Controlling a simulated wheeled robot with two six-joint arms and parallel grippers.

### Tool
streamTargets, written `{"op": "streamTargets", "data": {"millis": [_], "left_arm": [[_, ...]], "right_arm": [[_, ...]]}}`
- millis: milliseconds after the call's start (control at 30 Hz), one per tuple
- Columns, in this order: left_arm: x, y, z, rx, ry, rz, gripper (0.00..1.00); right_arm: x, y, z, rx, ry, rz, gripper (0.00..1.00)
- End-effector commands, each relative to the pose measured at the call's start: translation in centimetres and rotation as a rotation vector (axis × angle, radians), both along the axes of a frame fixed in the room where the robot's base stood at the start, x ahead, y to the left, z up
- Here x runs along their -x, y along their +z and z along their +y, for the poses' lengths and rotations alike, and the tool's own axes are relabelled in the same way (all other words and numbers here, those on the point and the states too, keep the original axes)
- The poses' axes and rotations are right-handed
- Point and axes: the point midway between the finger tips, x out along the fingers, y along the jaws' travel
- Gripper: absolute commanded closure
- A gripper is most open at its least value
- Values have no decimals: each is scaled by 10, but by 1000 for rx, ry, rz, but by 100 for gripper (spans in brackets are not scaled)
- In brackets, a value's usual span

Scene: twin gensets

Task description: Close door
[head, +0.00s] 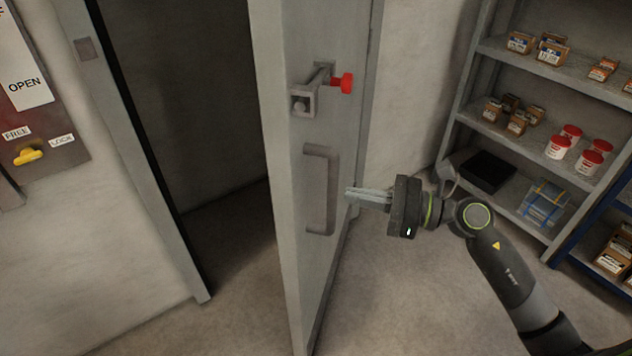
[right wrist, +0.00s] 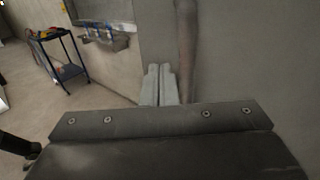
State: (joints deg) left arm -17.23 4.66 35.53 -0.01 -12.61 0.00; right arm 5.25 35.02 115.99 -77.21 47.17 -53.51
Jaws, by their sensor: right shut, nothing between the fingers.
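The grey door (head: 290,200) stands open in the head view, swung out from its frame (head: 140,150). It has a vertical grey pull handle (head: 320,190) and, above it, a latch (head: 305,98) with a red knob (head: 346,83). My right gripper (head: 350,195) is shut and empty, its fingertips just right of the pull handle and pointing left; I cannot tell whether they touch the door. In the right wrist view the shut fingers (right wrist: 159,85) are beside a vertical grey bar (right wrist: 187,50), which looks like the handle. My left gripper is out of view.
A grey shelf unit (head: 465,90) with small boxes and red-lidded tubs stands at the right. A panel with a yellow switch (head: 29,156) and an OPEN sign (head: 25,85) is on the left wall. The floor (head: 385,290) right of the door is clear.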

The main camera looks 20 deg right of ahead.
Motion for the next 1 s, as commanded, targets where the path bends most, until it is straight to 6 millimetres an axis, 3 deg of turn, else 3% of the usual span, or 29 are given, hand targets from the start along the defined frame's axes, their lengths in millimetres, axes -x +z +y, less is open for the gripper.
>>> {"op": "streamTargets", "data": {"millis": [600,1000], "left_arm": [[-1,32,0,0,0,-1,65],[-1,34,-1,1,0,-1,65]], "right_arm": [[-38,2,62,-3,0,2,100],[-43,0,70,1,0,1,100]]}}
